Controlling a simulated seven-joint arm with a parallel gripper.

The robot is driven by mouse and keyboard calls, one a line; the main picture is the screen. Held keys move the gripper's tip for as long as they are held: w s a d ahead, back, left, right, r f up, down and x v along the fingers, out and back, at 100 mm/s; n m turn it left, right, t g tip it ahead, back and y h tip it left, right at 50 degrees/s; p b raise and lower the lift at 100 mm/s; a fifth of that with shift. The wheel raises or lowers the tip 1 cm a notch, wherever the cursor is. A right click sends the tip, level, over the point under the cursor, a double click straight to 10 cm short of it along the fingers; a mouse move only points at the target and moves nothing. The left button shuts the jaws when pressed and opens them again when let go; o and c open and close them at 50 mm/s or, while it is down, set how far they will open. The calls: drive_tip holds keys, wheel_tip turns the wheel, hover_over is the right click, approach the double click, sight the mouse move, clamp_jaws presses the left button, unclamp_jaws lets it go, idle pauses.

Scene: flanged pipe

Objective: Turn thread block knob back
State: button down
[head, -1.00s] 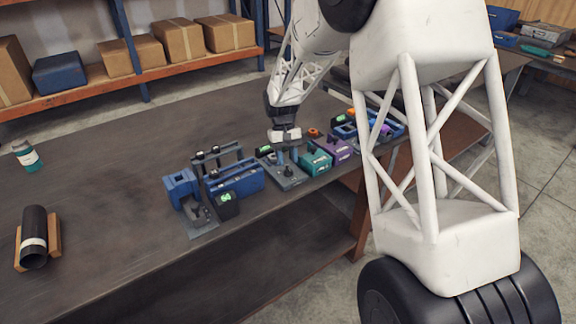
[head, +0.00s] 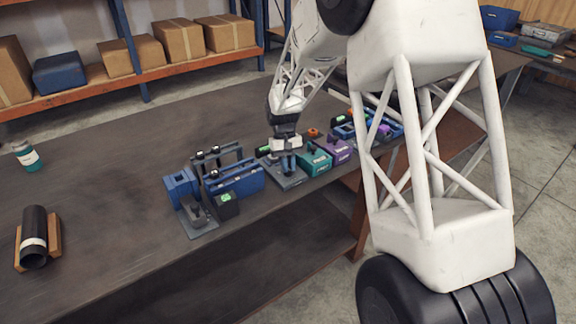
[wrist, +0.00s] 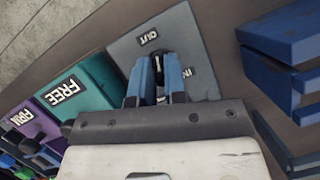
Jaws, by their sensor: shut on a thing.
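The thread block is a flat grey plate (wrist: 195,43) with an OUT label and an IN label in the wrist view. In the head view the plate (head: 287,182) lies near the bench's front edge. A small dark knob (wrist: 159,60) stands on it, between the two labels. My gripper (wrist: 159,77) has its two blue fingers closed around the knob, one on each side. In the head view my gripper (head: 287,164) points down over the plate, and its fingers hide most of the knob.
A teal block marked FREE (wrist: 75,92) sits close on one side, with a purple block (wrist: 30,125) beyond it. A blue fixture (wrist: 285,70) stands on the other side. The bench's left part (head: 110,190) is mostly clear.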

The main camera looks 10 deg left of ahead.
drive_tip(key=shift+f, duration=0.1)
drive_tip(key=shift+s+n+t+h, duration=0.1)
drive_tip(key=shift+n+t+h, duration=0.45)
drive_tip(key=shift+n, duration=1.35)
drive_tip(key=c, duration=1.2)
unclamp_jaws()
drive_tip(key=shift+f, duration=0.1)
drive_tip(key=shift+o, duration=0.2)
drive_tip(key=v, duration=0.8)
